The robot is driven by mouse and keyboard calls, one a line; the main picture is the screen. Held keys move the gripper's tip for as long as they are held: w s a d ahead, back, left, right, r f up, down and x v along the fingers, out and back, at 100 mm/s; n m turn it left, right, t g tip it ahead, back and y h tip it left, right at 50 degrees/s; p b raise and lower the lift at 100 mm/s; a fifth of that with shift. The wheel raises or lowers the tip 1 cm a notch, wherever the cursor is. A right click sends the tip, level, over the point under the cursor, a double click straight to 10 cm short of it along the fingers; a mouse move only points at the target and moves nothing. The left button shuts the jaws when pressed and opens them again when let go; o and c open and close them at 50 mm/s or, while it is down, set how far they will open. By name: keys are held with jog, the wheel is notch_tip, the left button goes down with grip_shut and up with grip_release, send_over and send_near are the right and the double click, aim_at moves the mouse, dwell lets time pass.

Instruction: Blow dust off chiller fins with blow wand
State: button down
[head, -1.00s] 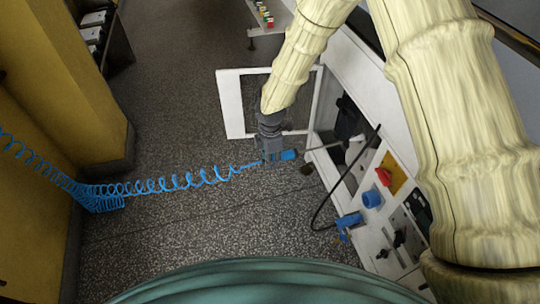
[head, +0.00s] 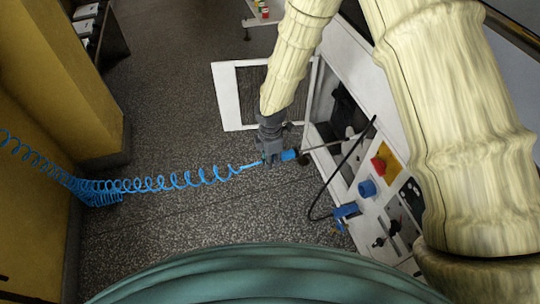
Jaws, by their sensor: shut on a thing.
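My gripper (head: 271,152) is at the lower end of my cream-sleeved arm, in the middle of the head view. It is shut on the blow wand (head: 289,155), whose blue body shows at its right side. The wand's thin grey tube (head: 328,144) points right, into the opening in the white machine's side. A blue coiled hose (head: 165,184) runs left from the gripper to the yellow wall. The dark opening (head: 346,112) in the machine is where the tube's tip lies; the fins and any dust cannot be made out.
A white hinged door frame (head: 228,97) stands open beside the machine. The machine's panel has a red switch on yellow (head: 379,163), a blue round fitting (head: 367,188) and a blue connector (head: 346,210) with a black cable (head: 322,192). The grey speckled floor (head: 170,110) at left is clear.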

jog(key=shift+s+d+p, duration=0.15)
jog(key=shift+s+d, duration=0.1)
jog(key=shift+s, duration=0.5)
jog(key=shift+s+d+p, duration=0.1)
jog(key=shift+s+d, duration=0.15)
jog(key=shift+s, duration=0.45)
jog(key=shift+s+d+p, duration=0.15)
jog(key=shift+s+d, duration=0.1)
jog(key=shift+s, duration=0.5)
jog(key=shift+a, duration=0.15)
